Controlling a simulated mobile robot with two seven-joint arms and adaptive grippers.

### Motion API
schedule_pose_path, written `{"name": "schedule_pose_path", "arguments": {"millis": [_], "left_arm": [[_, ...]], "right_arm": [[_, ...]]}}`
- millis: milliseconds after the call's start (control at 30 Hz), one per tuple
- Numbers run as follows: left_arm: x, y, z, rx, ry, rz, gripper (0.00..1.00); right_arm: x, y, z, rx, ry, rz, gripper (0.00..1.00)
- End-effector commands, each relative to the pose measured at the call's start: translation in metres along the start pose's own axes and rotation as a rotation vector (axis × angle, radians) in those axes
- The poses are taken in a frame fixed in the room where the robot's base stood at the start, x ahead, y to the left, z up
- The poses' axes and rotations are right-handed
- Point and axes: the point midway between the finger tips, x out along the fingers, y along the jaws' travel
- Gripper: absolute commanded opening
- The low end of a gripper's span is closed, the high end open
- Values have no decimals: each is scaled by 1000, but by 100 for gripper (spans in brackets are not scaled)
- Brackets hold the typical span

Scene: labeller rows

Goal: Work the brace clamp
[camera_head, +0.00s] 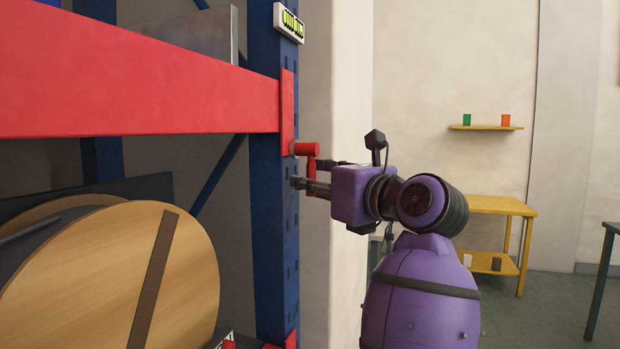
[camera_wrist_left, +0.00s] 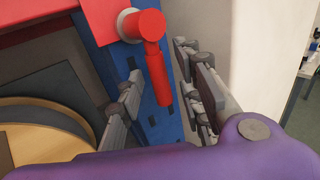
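The brace clamp is a red crank-shaped lever (camera_head: 312,150) on the blue rack upright (camera_head: 275,230), just below the end of the red beam (camera_head: 140,85). In the left wrist view the red lever (camera_wrist_left: 158,75) hangs down from a round red boss with a pale collar. My left gripper (camera_head: 306,174) is at the lever, its fingers pointing at the upright. In the left wrist view the left gripper (camera_wrist_left: 158,62) is open, with the lever's hanging arm between the two fingers and gaps showing on both sides. My right gripper is not in view.
Large wooden discs (camera_head: 120,280) fill the lower left behind the beam. A labelled plate (camera_head: 289,22) sits high on the upright. A yellow table (camera_head: 495,206) and a wall shelf (camera_head: 485,128) with small blocks stand at the far right.

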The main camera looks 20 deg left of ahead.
Motion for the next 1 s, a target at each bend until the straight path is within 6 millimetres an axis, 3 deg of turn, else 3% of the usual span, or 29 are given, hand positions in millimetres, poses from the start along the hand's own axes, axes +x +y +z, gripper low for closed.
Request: {"name": "schedule_pose_path", "arguments": {"millis": [367,633,1000], "left_arm": [[8,0,-1,1,0,0,33],[8,0,-1,1,0,0,0],[8,0,-1,-3,-2,0,0]], "right_arm": [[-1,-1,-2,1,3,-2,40],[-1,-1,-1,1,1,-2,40],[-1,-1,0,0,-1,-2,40]]}}
